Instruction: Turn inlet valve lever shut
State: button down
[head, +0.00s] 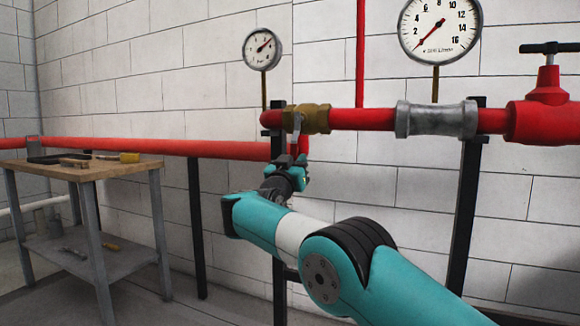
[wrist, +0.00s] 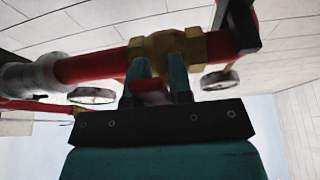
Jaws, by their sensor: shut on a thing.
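The brass inlet valve (head: 308,118) sits on the red pipe in the middle of the head view. Its lever (head: 296,126) hangs down from the valve body, roughly square to the pipe, with a grey metal upper part. My gripper (head: 299,168) is just below the valve, at the lever's lower end. In the wrist view, the two teal fingers of my gripper (wrist: 157,84) stand on either side of the lever's red grip (wrist: 151,91), shut on it. The brass valve (wrist: 168,46) is right beyond the fingertips. The fingers hide part of the lever.
A small gauge (head: 262,49) and a large gauge (head: 440,28) stand above the pipe. A grey coupling (head: 436,119) and a red valve (head: 545,108) are at right. Black posts (head: 467,195) hold the pipe. A workbench (head: 128,170) with tools stands at left.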

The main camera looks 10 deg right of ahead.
jog(key=shift+a+r, duration=0.1)
jog(key=shift+a, duration=0.1)
jog(key=c, duration=1.1)
grip_release()
jog(key=shift+s, duration=0.1)
jog(key=shift+c, duration=0.2)
jog(key=shift+o, duration=0.6)
jog(key=b+v, duration=1.7)
jog(key=shift+b, duration=0.4)
jog(key=shift+s+a, duration=0.1)
jog(key=shift+s, duration=0.05)
